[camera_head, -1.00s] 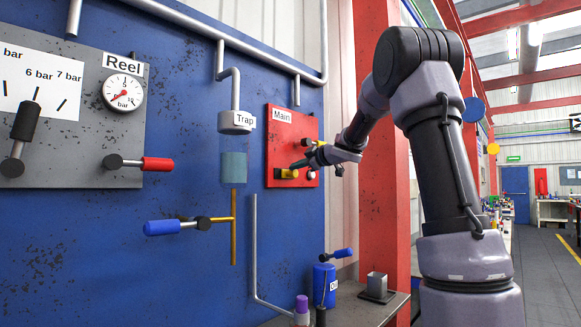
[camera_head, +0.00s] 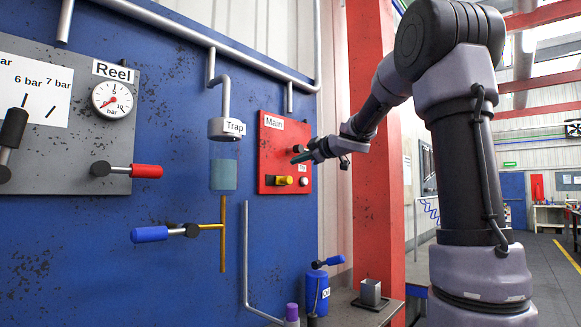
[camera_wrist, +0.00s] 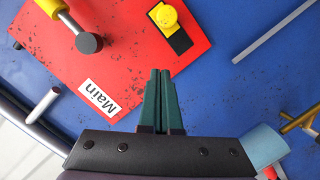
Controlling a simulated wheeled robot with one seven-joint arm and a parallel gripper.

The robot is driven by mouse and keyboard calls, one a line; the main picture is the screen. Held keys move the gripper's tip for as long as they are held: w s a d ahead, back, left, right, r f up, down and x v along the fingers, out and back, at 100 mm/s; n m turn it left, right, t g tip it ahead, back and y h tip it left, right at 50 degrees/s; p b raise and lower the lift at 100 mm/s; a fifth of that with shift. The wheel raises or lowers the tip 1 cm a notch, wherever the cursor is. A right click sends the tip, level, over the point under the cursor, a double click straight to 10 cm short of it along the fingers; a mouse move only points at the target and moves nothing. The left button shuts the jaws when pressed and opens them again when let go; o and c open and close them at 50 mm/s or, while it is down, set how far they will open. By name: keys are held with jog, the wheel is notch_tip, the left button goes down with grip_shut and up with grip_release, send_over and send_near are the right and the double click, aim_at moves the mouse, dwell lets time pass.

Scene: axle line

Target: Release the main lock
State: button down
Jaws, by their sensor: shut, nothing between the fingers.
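The wrist view shows the yellow lock (camera_wrist: 168,17) at the top and a lever (camera_wrist: 66,22) at upper left, with a steel rod, dark hub and partly cut-off yellow grip. My gripper (camera_head: 294,160) is in front of the panel, above the lock in the head view. In the wrist view its dark green fingers (camera_wrist: 160,72) are together and empty, apart from lock and lever.
A trap with a blue-handled valve (camera_head: 150,234) is left of the panel. A grey reel panel (camera_head: 60,150) with a red-handled lever is farther left. Pipes run along the wall. A red column (camera_head: 375,200) stands right of the panel; a bench with a blue canister (camera_head: 314,292) is below.

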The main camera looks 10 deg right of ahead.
jog(key=shift+v, duration=1.75)
jog(key=s+d+r+m+t+h, duration=0.2)
jog(key=s+d+m+t+h, duration=0.1)
jog(key=s+d+m+h, duration=0.4)
jog(key=s+d+f+m+g+h, duration=0.2)
jog(key=s+f+m+h, duration=0.1)
jog(key=s+f+m, duration=0.3)
jog(key=s+a+f+m+g+y, duration=0.2)
jog(key=s+a+f+m+g, duration=0.1)
jog(key=s+f, duration=0.5)
jog(key=s+a+f+m+g+y, duration=0.2)
jog(key=s+a+f+g, duration=0.3)
jog(key=s+f, duration=0.4)
jog(key=s+a+m, duration=0.1)
jog(key=s, duration=0.1)
jog(key=shift+s+a+f, duration=0.2)
jog(key=shift+s+a, duration=0.1)
jog(key=shift+w, duration=0.1)
